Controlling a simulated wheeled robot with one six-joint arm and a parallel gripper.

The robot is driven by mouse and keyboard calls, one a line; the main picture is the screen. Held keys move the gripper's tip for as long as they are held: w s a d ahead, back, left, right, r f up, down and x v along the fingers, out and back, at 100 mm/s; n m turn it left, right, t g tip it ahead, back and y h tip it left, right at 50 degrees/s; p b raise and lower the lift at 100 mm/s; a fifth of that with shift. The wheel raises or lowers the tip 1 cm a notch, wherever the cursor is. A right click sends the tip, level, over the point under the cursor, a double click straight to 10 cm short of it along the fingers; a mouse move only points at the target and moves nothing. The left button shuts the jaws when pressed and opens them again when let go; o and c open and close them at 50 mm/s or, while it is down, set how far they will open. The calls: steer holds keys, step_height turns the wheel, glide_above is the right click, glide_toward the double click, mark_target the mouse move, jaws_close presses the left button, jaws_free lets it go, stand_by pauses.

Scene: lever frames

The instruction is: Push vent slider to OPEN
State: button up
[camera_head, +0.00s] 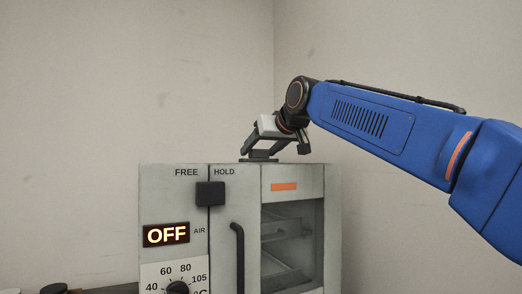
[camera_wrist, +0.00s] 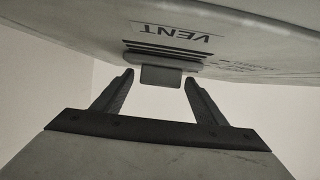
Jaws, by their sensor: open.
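The vent slider's grey tab (camera_wrist: 161,76) shows in the wrist view, standing out from the cabinet top below dark vent slots and an upside-down VENT label (camera_wrist: 178,33). My gripper (camera_wrist: 159,82) is open, with one fingertip on each side of the tab and a visible gap on both sides. In the head view, my gripper (camera_head: 260,148) is tilted down over the cabinet top, close to the low dark vent piece (camera_head: 259,159). Small lettering right of the tab is too faint to read, so the slider's setting cannot be told.
The grey oven cabinet (camera_head: 158,202) has a dark FREE/HOLD latch block (camera_head: 210,194), a lit OFF display (camera_head: 166,235), a dial (camera_head: 178,288), a door handle (camera_head: 238,255) and a glass window with racks. Bare walls stand behind. The air above the cabinet's left side is clear.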

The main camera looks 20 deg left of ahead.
steer(key=v, duration=1.7)
steer(key=shift+r, duration=0.2)
steer(key=shift+s+d, duration=0.1)
steer(key=shift+d, duration=0.1)
